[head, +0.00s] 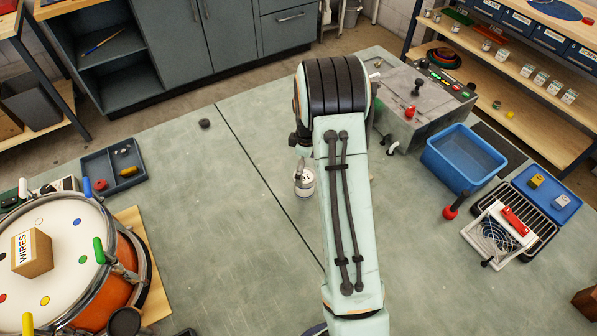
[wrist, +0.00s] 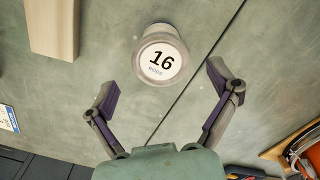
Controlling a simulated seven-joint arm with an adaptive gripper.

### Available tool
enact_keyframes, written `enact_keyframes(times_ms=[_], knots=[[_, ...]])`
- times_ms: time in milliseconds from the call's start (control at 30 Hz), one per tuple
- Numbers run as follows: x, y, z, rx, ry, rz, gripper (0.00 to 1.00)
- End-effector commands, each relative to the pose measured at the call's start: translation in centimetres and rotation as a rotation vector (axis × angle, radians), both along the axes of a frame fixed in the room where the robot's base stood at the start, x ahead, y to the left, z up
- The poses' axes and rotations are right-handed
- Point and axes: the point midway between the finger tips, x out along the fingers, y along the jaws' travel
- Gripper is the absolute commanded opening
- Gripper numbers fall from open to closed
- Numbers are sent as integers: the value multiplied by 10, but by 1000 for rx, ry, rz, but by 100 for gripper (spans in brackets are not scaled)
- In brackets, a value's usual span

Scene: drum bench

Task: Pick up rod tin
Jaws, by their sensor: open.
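The rod tin (wrist: 161,60) is a small pale grey round tin with a white label reading "16" and "RODS". In the wrist view it stands on the bench just beyond my gripper (wrist: 167,86), whose two fingers are spread wide with nothing between the tips. The tin lies ahead of the gap, apart from both fingers. In the head view the tin (head: 303,184) shows just left of my forearm, below the dark wrist parts. The fingers are mostly hidden behind my arm there.
A pale wooden block (wrist: 53,27) lies left of the tin in the wrist view. In the head view, an orange drum (head: 131,252) is at left, and a blue bin (head: 463,157) and a grey machine (head: 419,113) are at right.

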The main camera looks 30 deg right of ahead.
Motion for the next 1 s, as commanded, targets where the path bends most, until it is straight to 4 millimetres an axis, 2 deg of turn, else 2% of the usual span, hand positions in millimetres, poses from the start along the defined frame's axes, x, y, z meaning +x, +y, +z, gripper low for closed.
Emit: enact_keyframes(times_ms=[333, 500, 700, 867, 900, 933, 1000], knots=[[0, 1, -51, 2, 1, 1, 88], [0, 1, -60, 1, -1, 1, 88], [0, 1, -60, 1, -1, 1, 88], [0, 1, -60, 0, -1, 1, 38], [0, 1, -60, 0, -1, 1, 25], [0, 1, -60, 0, -1, 1, 19], [0, 1, -60, 0, -1, 1, 18]])
